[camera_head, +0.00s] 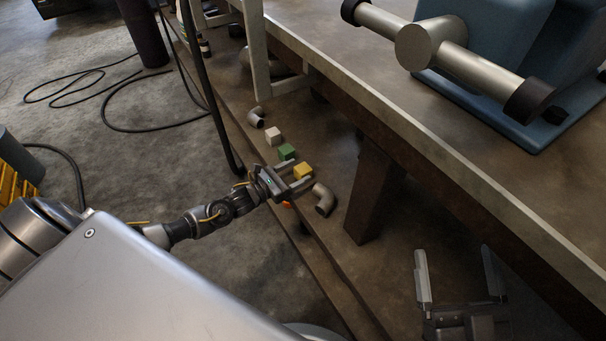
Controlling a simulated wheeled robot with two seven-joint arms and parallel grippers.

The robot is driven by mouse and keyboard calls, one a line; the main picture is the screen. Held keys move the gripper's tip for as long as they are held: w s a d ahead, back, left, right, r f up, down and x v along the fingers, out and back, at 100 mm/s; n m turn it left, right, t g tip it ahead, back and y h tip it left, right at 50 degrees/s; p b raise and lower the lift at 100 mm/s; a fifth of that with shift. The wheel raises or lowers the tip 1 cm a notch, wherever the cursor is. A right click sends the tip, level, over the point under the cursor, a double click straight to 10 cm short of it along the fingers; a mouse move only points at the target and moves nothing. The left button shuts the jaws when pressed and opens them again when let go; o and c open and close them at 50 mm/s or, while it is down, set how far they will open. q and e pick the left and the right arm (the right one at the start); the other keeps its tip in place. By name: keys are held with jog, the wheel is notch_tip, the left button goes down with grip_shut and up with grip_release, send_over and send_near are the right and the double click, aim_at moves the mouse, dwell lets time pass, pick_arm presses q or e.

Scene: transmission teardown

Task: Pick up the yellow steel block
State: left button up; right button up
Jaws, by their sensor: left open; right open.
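The yellow steel block (303,171) is a small cube on the low wooden shelf under the workbench, near the middle of the camera_head view. My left gripper (300,178) is open, with its fingers reaching toward the block. The block shows at the fingers, seemingly between or just above them; I cannot tell whether they touch it. My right gripper (458,272) is open and empty at the lower right, with its fingers pointing up in the picture, well apart from the block.
A green block (286,152) and a pale block (273,136) stand behind the yellow one. A pipe elbow (324,199) lies just right of it, another (256,117) farther back. The bench top (400,90) overhangs, with a bench leg (374,195) to the right. Cables lie on the floor.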

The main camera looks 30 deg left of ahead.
aim_at(297, 171)
pick_arm(q)
jog(key=x, duration=0.3)
jog(key=shift+w+f, duration=0.1)
grip_shut()
dwell(0.4)
